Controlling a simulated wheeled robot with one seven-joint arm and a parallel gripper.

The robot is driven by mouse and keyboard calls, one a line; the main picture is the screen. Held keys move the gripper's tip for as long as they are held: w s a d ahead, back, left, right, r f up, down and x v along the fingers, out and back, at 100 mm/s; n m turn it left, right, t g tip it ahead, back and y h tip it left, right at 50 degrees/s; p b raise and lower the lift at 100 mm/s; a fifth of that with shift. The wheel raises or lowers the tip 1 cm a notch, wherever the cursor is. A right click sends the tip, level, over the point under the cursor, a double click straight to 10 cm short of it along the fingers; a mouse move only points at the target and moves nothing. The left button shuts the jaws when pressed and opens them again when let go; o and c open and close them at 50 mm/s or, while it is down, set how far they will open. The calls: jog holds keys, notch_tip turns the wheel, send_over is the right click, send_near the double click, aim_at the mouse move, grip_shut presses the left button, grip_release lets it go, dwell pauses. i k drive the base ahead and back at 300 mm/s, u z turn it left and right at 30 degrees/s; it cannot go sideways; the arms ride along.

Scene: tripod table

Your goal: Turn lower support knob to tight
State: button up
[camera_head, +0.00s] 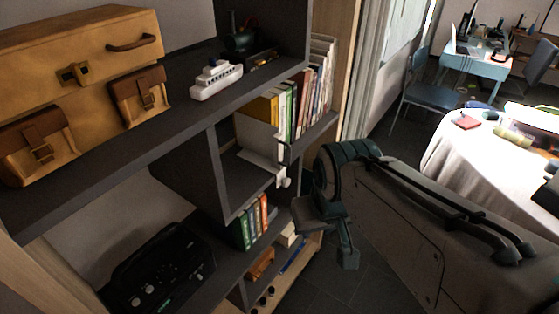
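I cannot make out a tripod table or a knob that is clearly the lower support knob. A small white piece with a knob-like end (284,182) sticks out at the edge of the bookshelf, beside my arm; I cannot tell what it is. My arm fills the lower right, with a dark teal end part that I take to be my gripper (345,250). It is in front of the shelf, below and to the right of the white piece, with a visible gap between them. Its fingers are not clear, and nothing is seen held in it.
A dark shelf unit (185,120) stands close on the left. It holds a tan suitcase (90,50), a white toy boat (216,78), books (313,85) and a black device (160,270). A cloth-covered table (445,160) and a blue chair (440,95) stand at right.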

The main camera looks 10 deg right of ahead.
aim_at(285, 182)
jog(key=u, duration=1.45)
jog(key=k, duration=0.45)
jog(key=z, duration=1.2)
